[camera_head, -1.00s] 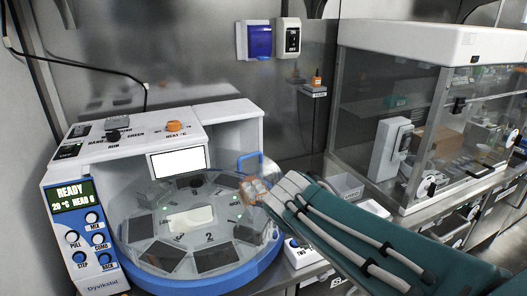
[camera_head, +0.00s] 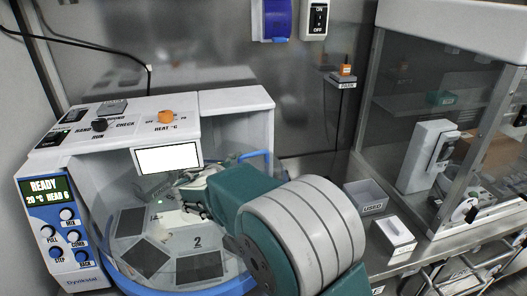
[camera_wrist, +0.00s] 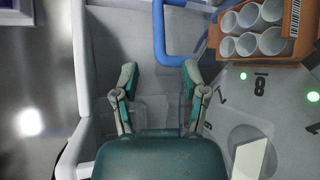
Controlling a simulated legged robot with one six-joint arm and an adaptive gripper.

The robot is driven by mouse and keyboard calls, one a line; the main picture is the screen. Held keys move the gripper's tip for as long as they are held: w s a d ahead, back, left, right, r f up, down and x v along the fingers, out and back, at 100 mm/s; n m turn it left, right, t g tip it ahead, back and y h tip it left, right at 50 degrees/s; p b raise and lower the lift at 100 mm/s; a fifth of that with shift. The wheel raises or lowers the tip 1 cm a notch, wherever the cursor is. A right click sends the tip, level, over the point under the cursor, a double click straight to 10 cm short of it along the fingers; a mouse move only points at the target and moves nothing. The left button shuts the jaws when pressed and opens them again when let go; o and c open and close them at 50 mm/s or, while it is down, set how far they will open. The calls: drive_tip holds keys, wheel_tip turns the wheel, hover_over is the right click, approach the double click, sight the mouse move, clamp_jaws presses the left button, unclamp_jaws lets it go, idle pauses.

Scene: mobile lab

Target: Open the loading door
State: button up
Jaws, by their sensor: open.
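The machine (camera_head: 160,112) is white with a blue base, and its panel reads READY. A clear cover lies over its round deck of numbered positions; I cannot make out the loading door's edges. A blue handle (camera_head: 256,154) shows at the machine's right, partly hidden by my arm. In the wrist view the blue handle (camera_wrist: 159,42) is ahead of my gripper (camera_wrist: 159,72). My gripper is open, its two fingers apart with nothing held between them. In the head view my gripper (camera_head: 190,198) is over the deck, partly hidden by my wrist.
An orange rack (camera_wrist: 213,36) with several white tubes stands on the deck at the upper right of the wrist view. A glass cabinet (camera_head: 450,110) stands at the right. Small boxes (camera_head: 366,197) sit on the bench. The steel wall is behind the machine.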

sight(255, 155)
drive_tip(key=w, duration=0.2)
drive_tip(key=w+f, duration=0.1)
drive_tip(key=shift+w+f, duration=0.2)
drive_tip(key=shift+w, duration=0.2)
drive_tip(key=w+d, duration=0.2)
drive_tip(key=w+d+f, duration=0.1)
drive_tip(key=w+d, duration=0.1)
drive_tip(key=shift+w+d, duration=0.3)
drive_tip(key=shift+w, duration=0.25)
drive_tip(key=shift+w+a+f, duration=0.15)
drive_tip(key=shift+a, duration=0.65)
drive_tip(key=shift+d, duration=0.2)
drive_tip(key=c, duration=0.6)
drive_tip(key=shift+d, duration=0.35)
clamp_jaws()
